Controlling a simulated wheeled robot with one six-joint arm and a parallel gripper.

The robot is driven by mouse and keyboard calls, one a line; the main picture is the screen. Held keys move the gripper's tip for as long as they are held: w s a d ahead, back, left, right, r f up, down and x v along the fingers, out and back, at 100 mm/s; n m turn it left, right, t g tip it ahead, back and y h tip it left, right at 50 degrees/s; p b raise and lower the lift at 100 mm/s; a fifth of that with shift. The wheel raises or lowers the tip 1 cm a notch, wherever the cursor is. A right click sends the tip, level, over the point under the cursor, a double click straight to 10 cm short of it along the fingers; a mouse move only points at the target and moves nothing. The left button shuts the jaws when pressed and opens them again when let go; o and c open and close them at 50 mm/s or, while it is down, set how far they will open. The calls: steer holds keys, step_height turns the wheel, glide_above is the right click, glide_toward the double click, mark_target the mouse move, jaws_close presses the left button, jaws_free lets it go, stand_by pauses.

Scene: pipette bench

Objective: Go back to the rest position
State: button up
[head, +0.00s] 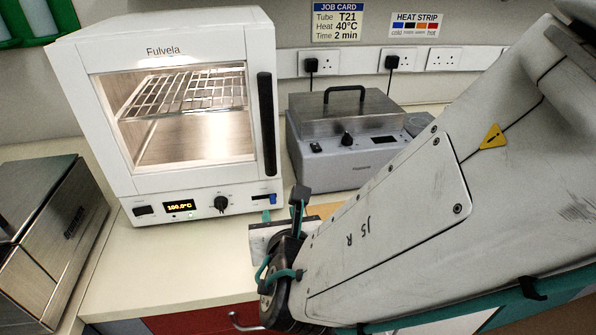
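My arm crosses the head view from the upper right down to the lower middle, over the front of the bench (190,275). The wrist end of my arm, with dark parts and teal cables, is in front of the bench edge, right of and below the oven. My gripper (283,228) shows only in part there, behind the arm link. Its fingers cannot be made out, so I cannot tell if it is open or holds anything.
A white Fulvela oven (190,180) with a wire shelf (185,92) stands at the back left; its display reads about 100 °C. A grey lidded heater (340,150) is right of it. A steel box (45,230) is at far left.

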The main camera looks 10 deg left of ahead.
steer(key=shift+d, duration=0.1)
steer(key=s+d+r+m+g+h, duration=0.1)
steer(key=d+m+g+h, duration=0.4)
steer(key=d+m, duration=0.75)
steer(key=s+d+r+m+g+h, duration=0.25)
steer(key=d+m+h, duration=0.35)
steer(key=d+m, duration=0.65)
steer(key=s+d+r+m+g+y, duration=0.4)
steer(key=s+d+r+m+y, duration=0.2)
steer(key=m, duration=0.8)
steer(key=s+d, duration=0.2)
steer(key=d, duration=0.2)
steer(key=shift+s+d+m+y, duration=0.3)
steer(key=shift+s+m, duration=0.1)
steer(key=shift+c, duration=0.4)
